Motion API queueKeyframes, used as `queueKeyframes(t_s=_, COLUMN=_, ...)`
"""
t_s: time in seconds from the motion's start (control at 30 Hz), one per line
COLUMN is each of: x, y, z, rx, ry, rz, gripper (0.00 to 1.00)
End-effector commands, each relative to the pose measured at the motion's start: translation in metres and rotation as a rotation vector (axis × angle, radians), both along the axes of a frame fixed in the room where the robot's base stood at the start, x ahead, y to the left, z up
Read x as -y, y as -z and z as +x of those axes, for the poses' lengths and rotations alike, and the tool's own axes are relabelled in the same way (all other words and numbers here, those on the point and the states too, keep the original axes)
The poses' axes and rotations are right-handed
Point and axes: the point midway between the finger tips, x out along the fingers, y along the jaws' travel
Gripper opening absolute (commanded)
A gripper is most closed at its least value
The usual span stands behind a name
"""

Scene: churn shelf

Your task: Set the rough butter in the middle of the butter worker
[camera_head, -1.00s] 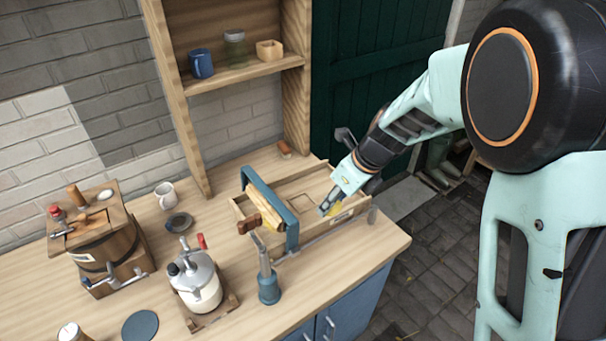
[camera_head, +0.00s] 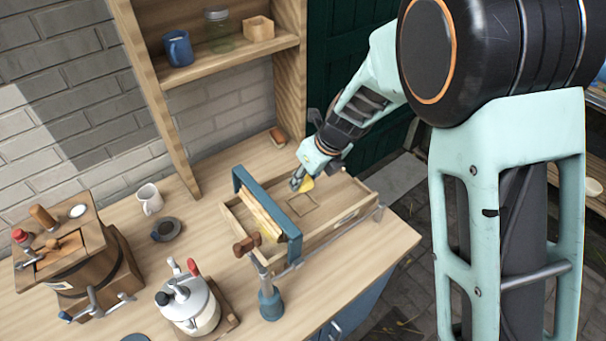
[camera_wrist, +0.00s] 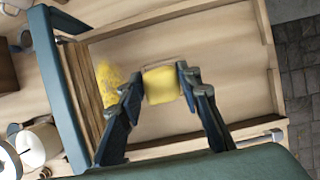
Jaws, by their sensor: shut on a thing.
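The butter worker is a shallow wooden tray (camera_head: 345,217) with a blue arch (camera_head: 267,218) and a wooden roller (camera_head: 262,215) across its left part. A square outline (camera_head: 301,204) marks the middle of its floor. My gripper (camera_head: 302,183) is over the tray, just behind that outline in the head view. It is shut on a yellow lump of rough butter (camera_head: 308,184). In the wrist view the butter (camera_wrist: 160,86) sits between both fingertips (camera_wrist: 160,84) and covers much of the outline. Whether it touches the floor I cannot tell.
Another yellow lump (camera_wrist: 108,82) lies beside the roller in the wrist view. A churn (camera_head: 75,260), a white pot (camera_head: 190,308) and a mug (camera_head: 149,198) stand to the left. A shelf (camera_head: 240,55) rises behind.

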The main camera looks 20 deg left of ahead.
Motion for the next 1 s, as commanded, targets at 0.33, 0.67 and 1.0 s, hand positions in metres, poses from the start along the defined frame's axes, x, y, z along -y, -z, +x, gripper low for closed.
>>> queueKeyframes(t_s=0.33, x=-0.001, y=0.024, z=-0.001, rx=0.002, ry=-0.001, rz=-0.001, gripper=0.10)
queueKeyframes(t_s=0.67, x=-0.001, y=0.043, z=-0.003, rx=0.000, ry=0.000, rz=-0.001, gripper=0.10)
queueKeyframes(t_s=1.0, x=-0.001, y=0.044, z=-0.003, rx=0.000, ry=0.000, rz=0.000, gripper=0.10)
